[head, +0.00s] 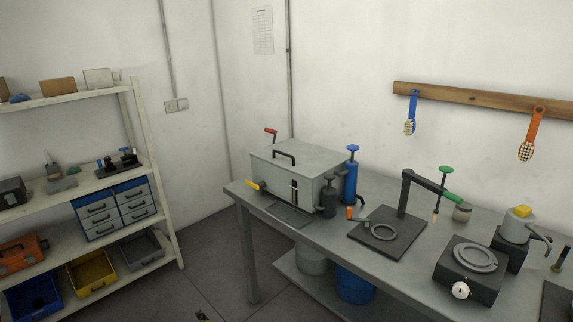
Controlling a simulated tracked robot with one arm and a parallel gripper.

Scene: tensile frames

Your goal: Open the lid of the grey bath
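The grey bath (270,184) is a box-shaped metal unit at the far left end of the grey workbench. Its flat lid (318,160) lies closed on top and carries a black bar handle (284,154) near its front left. A red-handled lever (271,132) rises behind the left side of the bath. A yellow handle (254,186) sticks out low at its front left. The inside of the bath is hidden. My gripper is not in view.
A blue cylinder (350,182) and a dark one (328,200) stand close to the bath's right side. A stand with a green-handled arm (403,195) is further right on the bench (340,240). A shelf rack (160,180) stands left, with open floor (205,270) between.

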